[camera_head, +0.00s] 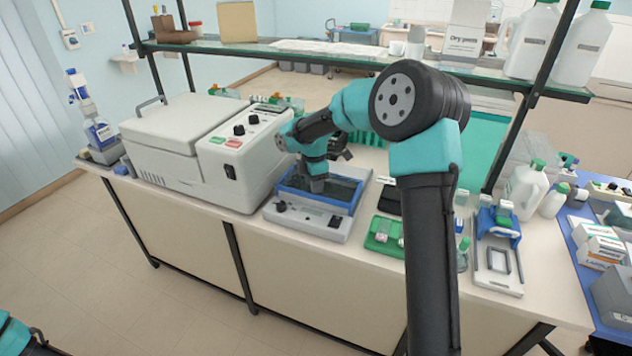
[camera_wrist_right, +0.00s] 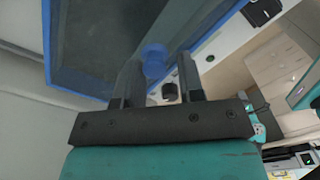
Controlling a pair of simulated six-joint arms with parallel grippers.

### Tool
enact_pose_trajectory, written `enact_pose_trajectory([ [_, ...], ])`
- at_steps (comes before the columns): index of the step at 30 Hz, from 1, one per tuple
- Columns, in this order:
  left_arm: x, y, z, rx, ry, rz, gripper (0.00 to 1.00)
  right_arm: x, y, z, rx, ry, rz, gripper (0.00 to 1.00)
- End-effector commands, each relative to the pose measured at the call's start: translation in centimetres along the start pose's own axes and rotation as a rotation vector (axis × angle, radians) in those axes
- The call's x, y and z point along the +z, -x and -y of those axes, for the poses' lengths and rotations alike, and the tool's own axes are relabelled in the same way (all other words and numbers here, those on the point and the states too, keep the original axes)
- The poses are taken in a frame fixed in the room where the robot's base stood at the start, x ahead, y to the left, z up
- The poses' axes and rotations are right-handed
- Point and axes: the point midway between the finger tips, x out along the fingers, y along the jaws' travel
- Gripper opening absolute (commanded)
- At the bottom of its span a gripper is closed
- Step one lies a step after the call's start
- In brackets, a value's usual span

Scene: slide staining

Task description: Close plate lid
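The plate device (camera_head: 312,222) is a grey-white box with dark knobs on its front, standing on the bench right of the large white machine. Its lid (camera_head: 345,190) has a blue frame and a dark see-through panel. The lid lies over the device; I cannot tell whether it is fully down. My right gripper (camera_head: 318,184) is over the lid, pointing down. In the right wrist view, the lid (camera_wrist_right: 95,45) fills the upper left, and a round blue knob (camera_wrist_right: 154,57) shows between the parted fingers, apparently just beyond the tips. My left gripper is out of view.
The large white machine (camera_head: 240,150) stands close on the left. A green tray (camera_head: 384,236) and a white holder with a blue clip (camera_head: 498,265) are to the right. Bottles (camera_head: 524,190) stand further right. A glass shelf (camera_head: 330,60) runs above the bench's back.

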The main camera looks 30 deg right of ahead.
Motion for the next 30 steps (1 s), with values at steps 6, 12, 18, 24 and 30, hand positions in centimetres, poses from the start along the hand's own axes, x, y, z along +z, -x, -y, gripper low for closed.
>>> enact_pose_trajectory([
  [6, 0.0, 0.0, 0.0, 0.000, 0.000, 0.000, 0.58, 0.1, 0.0, -0.1, 0.003, -0.001, 0.001, 0.47],
  [12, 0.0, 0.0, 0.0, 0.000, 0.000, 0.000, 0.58, 0.1, 0.2, -0.1, 0.004, -0.001, 0.001, 0.47],
  [18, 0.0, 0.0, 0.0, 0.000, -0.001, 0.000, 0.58, 0.1, 1.8, -0.2, 0.007, -0.002, 0.001, 0.47],
  [24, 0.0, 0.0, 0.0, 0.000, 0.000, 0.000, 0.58, 0.1, 5.2, -0.2, 0.008, -0.001, 0.001, 0.47],
  [30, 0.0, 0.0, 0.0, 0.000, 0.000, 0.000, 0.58, 0.1, 9.1, -0.1, 0.008, -0.001, 0.000, 0.47],
])
